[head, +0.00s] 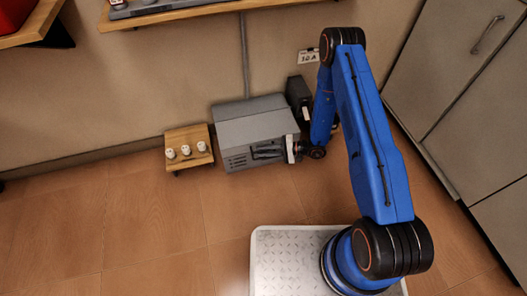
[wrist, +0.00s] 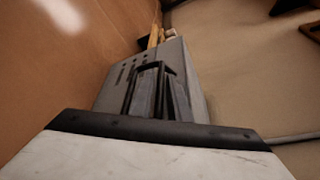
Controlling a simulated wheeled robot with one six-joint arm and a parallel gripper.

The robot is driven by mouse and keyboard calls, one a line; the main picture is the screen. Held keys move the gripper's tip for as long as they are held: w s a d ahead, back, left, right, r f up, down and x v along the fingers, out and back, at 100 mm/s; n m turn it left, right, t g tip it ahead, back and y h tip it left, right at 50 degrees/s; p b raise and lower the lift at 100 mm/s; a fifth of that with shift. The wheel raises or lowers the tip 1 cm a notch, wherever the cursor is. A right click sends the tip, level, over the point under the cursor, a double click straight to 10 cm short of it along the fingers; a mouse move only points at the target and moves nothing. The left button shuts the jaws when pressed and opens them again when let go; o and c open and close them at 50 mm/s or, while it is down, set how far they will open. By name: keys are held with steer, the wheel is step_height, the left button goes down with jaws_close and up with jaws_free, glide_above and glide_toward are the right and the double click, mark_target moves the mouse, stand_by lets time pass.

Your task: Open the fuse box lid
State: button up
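The grey fuse box (head: 237,158) stands low against the wall in the middle of the head view. Its broad, flat upper panel (head: 255,127), which looks like the lid, appears to lie down over the box. My gripper (head: 262,152) is at the right part of the box's front face, below the panel's front edge. In the wrist view the dark gripper fingers (wrist: 153,72) reach toward the grey box (wrist: 112,77), which fills the space behind them. The fingers look close together. Whether they touch the box or hold an edge is unclear.
A small wooden stand (head: 189,137) with several white knobs is left of the box. A dark box (head: 299,92) and a "10A" label (head: 308,57) are behind on the right. Grey cabinets (head: 455,75) line the right side.

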jaws_close()
stand_by(1.4)
